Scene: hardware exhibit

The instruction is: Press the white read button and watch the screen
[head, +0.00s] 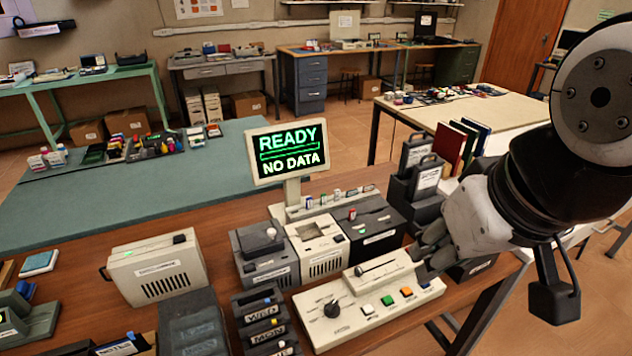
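The screen (288,152) stands upright on a cream base and shows "READY", an outlined empty bar and "NO DATA" in green and pale letters. The cream control panel (335,333) lies on the wooden bench in front of it, with a dark knob and a slider. My gripper (428,248) is at the right, behind and above the panel's right end, away from the white button. Its dark fingers are small and partly overlapped, so their opening is unclear.
Three device boxes (318,243) stand between panel and screen. Dark holders with folders (415,180) are close behind my gripper. Labelled dark cases (262,318) stand left of the panel, and a cream box (158,270) farther left. The space above the panel's buttons looks clear.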

